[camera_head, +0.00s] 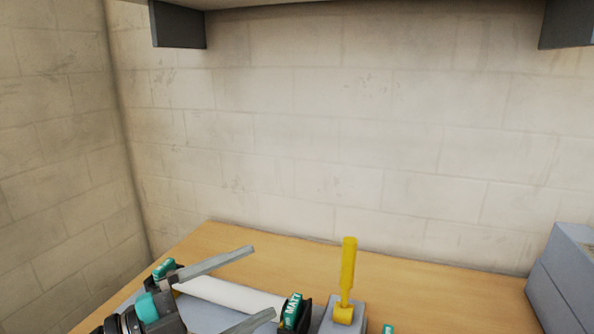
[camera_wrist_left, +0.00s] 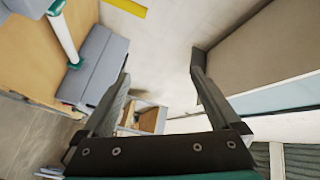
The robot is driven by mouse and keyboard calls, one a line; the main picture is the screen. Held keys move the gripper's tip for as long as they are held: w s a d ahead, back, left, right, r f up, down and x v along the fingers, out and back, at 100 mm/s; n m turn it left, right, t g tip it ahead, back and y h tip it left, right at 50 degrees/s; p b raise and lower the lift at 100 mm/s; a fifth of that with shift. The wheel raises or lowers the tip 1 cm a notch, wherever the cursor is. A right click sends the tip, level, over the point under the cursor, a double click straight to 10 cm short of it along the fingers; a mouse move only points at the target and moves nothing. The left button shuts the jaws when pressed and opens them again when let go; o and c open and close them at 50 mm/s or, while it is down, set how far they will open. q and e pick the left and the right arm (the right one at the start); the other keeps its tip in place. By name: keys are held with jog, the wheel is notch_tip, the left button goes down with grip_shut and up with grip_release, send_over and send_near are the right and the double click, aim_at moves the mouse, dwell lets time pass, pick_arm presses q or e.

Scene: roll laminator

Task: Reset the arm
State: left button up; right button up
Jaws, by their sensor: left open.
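My left gripper (camera_head: 263,281) comes in from the bottom left of the head view. Its two grey fingers are spread wide with nothing between them. It hangs over the laminator's left part, with the white roll (camera_head: 232,295) showing between the fingers. In the left wrist view the gripper (camera_wrist_left: 160,64) is also open and empty, with pale wall and floor behind its fingertips. The roll also shows at the upper left there (camera_wrist_left: 62,38). My right gripper is not in view.
A yellow lever (camera_head: 348,272) stands upright on a grey block right of the roll. Teal-and-black roll holders (camera_head: 292,312) flank the roll. A grey box (camera_head: 565,280) stands on the wooden table (camera_head: 440,285) at the right. A shelf with dark brackets (camera_head: 178,25) hangs above.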

pick_arm(q)
jog(key=w+a+r+n+t+y, duration=0.3)
jog(key=a+n+t+y, duration=0.5)
jog(key=n+t, duration=0.4)
jog(key=s+a+f+n+g+y, duration=0.2)
jog(key=a+f+n+g+y, duration=0.3)
jog(key=f, duration=0.4)
jog(key=s+a+f+n+g+y, duration=0.35)
jog(key=f+n+y, duration=0.25)
jog(key=f, duration=0.3)
jog(key=s+d+f+m+g+h, duration=0.2)
jog(key=s+d+f+g+h, duration=0.35)
jog(key=s+f+g, duration=0.75)
jog(key=s+d+f+t+y+b, duration=0.1)
jog(key=s+f+b, duration=0.1)
jog(key=f, duration=1.2)
jog(key=s+d+f+y+b, duration=0.1)
jog(key=s+f+b, duration=0.15)
jog(key=f, duration=1.15)
jog(key=s+a+f+b, duration=0.3)
jog(key=s+f, duration=1.1)
jog(key=f, duration=0.2)
jog(key=shift+s+g, duration=0.35)
jog(key=shift+g, duration=0.1)
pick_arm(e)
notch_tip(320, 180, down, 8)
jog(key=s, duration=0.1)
